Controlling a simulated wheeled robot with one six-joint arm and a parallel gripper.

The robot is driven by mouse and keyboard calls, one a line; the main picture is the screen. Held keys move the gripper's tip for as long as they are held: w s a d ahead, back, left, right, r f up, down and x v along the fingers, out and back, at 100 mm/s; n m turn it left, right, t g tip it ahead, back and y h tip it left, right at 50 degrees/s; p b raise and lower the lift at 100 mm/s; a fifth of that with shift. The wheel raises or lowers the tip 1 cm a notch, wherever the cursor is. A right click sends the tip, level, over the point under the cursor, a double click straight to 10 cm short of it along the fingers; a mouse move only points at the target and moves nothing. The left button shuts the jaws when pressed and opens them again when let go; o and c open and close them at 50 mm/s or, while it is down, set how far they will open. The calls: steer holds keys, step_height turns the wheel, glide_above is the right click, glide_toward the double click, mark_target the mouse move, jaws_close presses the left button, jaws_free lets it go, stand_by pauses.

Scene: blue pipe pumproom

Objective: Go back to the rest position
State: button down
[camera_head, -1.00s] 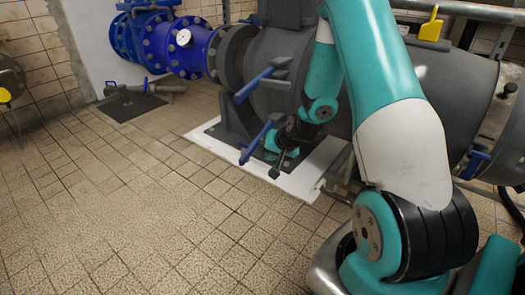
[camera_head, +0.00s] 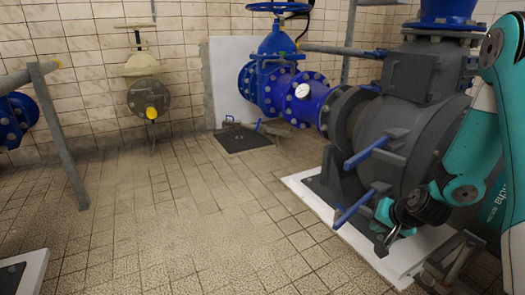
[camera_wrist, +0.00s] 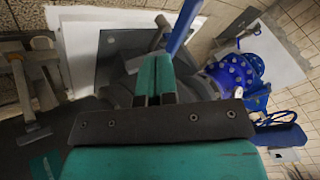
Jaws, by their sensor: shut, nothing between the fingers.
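My gripper (camera_head: 385,240) is at the right of the head view, at the end of my teal arm. It is low beside the grey pump (camera_head: 395,140), in front of its body and over the white plinth (camera_head: 400,270). In the wrist view its two fingers (camera_wrist: 155,78) are together with nothing between them. A blue-handled lever (camera_wrist: 183,25) shows just beyond the fingertips there; whether they touch it I cannot tell. In the head view, two blue lever handles (camera_head: 367,152) stick out from the pump to the left of my gripper.
A blue pipe with a gauge (camera_head: 302,90) and a blue handwheel valve (camera_head: 278,40) stands behind the pump. A cream valve (camera_head: 146,65) is on the tiled wall. A grey post (camera_head: 58,135) stands at the left. The tiled floor (camera_head: 180,230) between is clear.

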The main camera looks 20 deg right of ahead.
steer(key=s+a+r+n+g+y+p, duration=0.15)
steer(key=a+r+n+y+p, duration=0.35)
steer(key=a+r, duration=1.1)
steer(key=s+a+r+n+g+h+p, duration=0.1)
steer(key=s+a+r+n+g+p, duration=0.15)
steer(key=s+a+r+n, duration=0.4)
steer(key=s+a+r+n+g+p, duration=0.2)
steer(key=s+a+r+n+g, duration=0.15)
steer(key=s+a+r, duration=0.5)
steer(key=s+d+r+p, duration=0.1)
steer(key=s+r+p, duration=0.1)
steer(key=r+p, duration=1.7)
steer(key=s+r+p, duration=0.2)
steer(key=r+p, duration=1.7)
steer(key=shift+d+r, duration=0.15)
steer(key=shift+d, duration=0.25)
steer(key=shift+d, duration=0.1)
